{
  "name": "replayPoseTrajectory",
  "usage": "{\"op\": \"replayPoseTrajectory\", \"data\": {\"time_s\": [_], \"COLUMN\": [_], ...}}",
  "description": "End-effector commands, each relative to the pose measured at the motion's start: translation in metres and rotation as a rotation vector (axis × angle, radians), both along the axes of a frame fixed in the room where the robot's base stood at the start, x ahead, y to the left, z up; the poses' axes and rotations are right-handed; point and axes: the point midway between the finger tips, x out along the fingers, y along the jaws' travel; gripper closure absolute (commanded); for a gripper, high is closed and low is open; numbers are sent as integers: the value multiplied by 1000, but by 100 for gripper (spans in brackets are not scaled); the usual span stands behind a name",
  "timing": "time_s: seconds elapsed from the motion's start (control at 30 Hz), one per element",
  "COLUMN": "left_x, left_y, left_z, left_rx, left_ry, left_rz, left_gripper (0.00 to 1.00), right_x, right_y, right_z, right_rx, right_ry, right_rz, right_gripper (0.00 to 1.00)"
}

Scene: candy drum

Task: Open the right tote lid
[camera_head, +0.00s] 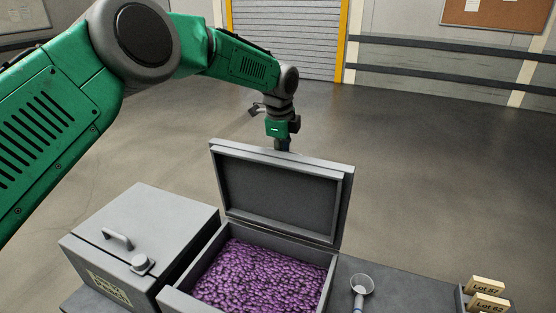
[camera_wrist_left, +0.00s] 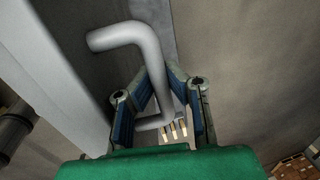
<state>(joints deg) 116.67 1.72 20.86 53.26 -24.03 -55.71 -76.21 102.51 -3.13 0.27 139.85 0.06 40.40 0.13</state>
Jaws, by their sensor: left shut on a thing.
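The right tote (camera_head: 178,300) is a grey box filled with purple candies (camera_head: 265,278). Its lid (camera_head: 280,195) stands raised, nearly upright, on the tote's far side, with its inner face towards me. My left gripper (camera_head: 283,146) is behind the lid's top edge, and its fingertips are hidden there in the head view. In the left wrist view my left gripper (camera_wrist_left: 160,108) is shut on the lid's grey bent-bar handle (camera_wrist_left: 145,45), which passes between the fingers. My right gripper is in neither view.
A closed grey left tote (camera_head: 150,225) with a handle and knob stands beside the right tote. A scoop (camera_head: 361,286) lies on the table (camera_head: 405,295) to the right, near wooden lot blocks (camera_head: 487,299). The floor behind is clear.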

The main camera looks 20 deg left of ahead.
Motion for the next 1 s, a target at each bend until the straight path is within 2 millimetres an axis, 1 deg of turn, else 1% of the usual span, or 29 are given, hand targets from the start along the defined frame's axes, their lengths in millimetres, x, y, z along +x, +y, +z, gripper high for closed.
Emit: {"op": "replayPoseTrajectory", "data": {"time_s": [0.03,0.1,0.3,0.6,0.9,0.97,1.0], "left_x": [7,12,24,30,30,30,30], "left_y": [-1,-2,-2,-3,-3,-2,-2], "left_z": [4,4,5,7,7,7,6], "left_rx": [-3,-2,-3,-4,-4,-4,-4], "left_ry": [-11,-12,-16,-21,-24,-23,-22], "left_rz": [2,2,2,1,2,2,2], "left_gripper": [100,100,100,100,100,79,66], "right_x": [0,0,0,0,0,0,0], "right_y": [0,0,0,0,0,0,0], "right_z": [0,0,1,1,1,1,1], "right_rx": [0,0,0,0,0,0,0], "right_ry": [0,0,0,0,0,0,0], "right_rz": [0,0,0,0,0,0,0], "right_gripper": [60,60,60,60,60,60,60]}}
